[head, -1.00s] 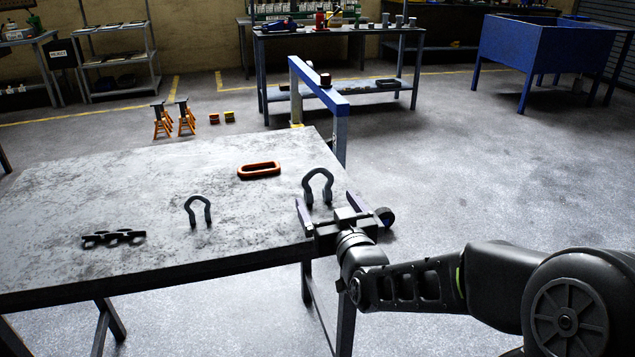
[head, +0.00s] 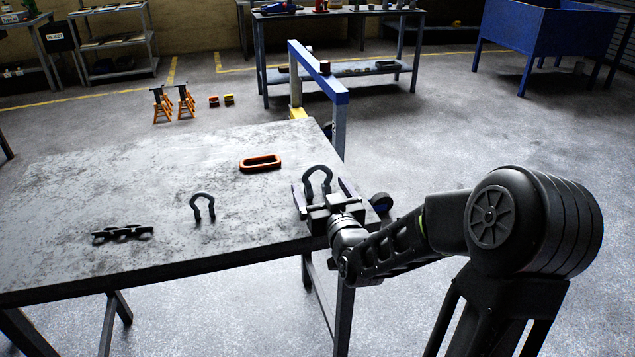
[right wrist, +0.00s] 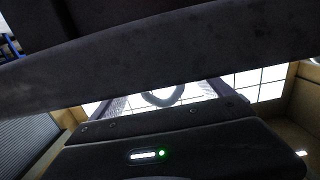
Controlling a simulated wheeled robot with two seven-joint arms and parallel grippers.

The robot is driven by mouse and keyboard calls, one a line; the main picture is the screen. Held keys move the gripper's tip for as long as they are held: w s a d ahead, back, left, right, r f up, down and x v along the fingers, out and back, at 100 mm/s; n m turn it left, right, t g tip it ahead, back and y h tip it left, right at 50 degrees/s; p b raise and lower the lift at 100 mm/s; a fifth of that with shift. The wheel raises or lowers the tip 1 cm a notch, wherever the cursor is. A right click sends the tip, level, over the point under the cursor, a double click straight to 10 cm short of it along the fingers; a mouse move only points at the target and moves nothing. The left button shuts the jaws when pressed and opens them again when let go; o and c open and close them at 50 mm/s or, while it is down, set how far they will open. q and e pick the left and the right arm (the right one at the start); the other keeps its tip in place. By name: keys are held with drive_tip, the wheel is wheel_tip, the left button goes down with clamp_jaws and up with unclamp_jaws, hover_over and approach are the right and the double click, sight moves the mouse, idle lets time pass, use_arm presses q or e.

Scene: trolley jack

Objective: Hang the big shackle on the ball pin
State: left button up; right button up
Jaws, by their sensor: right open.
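The big grey shackle (head: 319,174) stands upright, bow up, near the right end of the table. My right gripper (head: 322,187) is open, with one finger on each side of the shackle. Whether the fingers touch it I cannot tell; its lower part is partly hidden by the gripper. In the right wrist view the curved bow of the shackle (right wrist: 163,96) shows between the fingers (right wrist: 160,100). My left gripper is out of view.
A smaller shackle (head: 202,204) stands mid-table. A dark chain piece (head: 122,233) lies at the left front and an orange link (head: 261,162) farther back. The left and back of the tabletop (head: 100,180) are largely clear.

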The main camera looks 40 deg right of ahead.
drive_tip(key=x, duration=0.3)
drive_tip(key=shift+s, duration=0.1)
idle(0.4)
drive_tip(key=c, duration=1.9)
